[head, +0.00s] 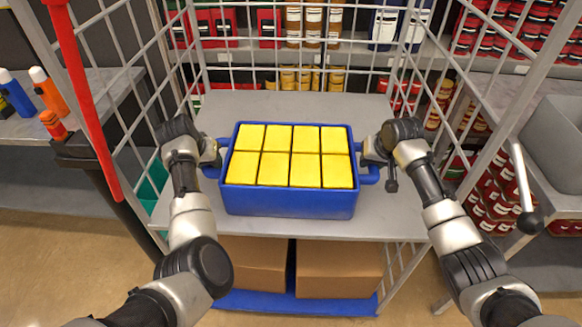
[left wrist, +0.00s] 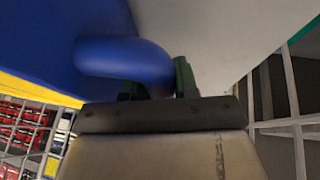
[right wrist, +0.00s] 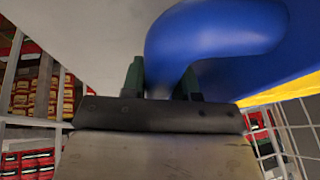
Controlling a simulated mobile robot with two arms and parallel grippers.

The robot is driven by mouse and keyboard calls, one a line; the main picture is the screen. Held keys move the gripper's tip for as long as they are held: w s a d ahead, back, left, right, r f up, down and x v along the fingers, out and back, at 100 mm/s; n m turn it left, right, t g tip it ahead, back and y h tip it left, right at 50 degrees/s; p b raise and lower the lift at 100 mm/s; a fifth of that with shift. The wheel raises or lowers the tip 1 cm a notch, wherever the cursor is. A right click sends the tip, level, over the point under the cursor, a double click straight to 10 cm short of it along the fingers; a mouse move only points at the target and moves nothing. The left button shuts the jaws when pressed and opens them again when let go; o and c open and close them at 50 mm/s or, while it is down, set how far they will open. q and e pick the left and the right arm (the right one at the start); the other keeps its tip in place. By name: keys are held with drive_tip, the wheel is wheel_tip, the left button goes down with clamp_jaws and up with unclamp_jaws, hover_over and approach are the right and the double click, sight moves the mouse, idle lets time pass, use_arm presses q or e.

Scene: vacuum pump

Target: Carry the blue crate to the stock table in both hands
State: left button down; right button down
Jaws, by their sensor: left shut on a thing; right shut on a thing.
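The blue crate (head: 290,203) stands upright on a grey shelf (head: 300,104) of a wire-sided rack, filled with several yellow blocks (head: 290,155). My left gripper (head: 212,158) is shut on the crate's left handle; that handle (left wrist: 120,60) also shows in the left wrist view. My right gripper (head: 368,158) is shut on the crate's right handle; that handle (right wrist: 205,45) shows in the right wrist view. The head view does not clearly show whether the crate's bottom touches the shelf. The fingertips are partly hidden by the handles. I cannot identify the stock table.
Wire mesh panels (head: 137,60) rise on both sides and behind the crate. Cardboard boxes (head: 338,268) sit on a blue base below the shelf. A red bar (head: 85,100) hangs at the left. A grey bin (head: 556,145) stands at the right.

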use_arm(q)
drive_tip(key=shift+w+r, duration=0.2)
drive_tip(key=shift+r, duration=0.1)
use_arm(e)
drive_tip(key=shift+w+r, duration=0.25)
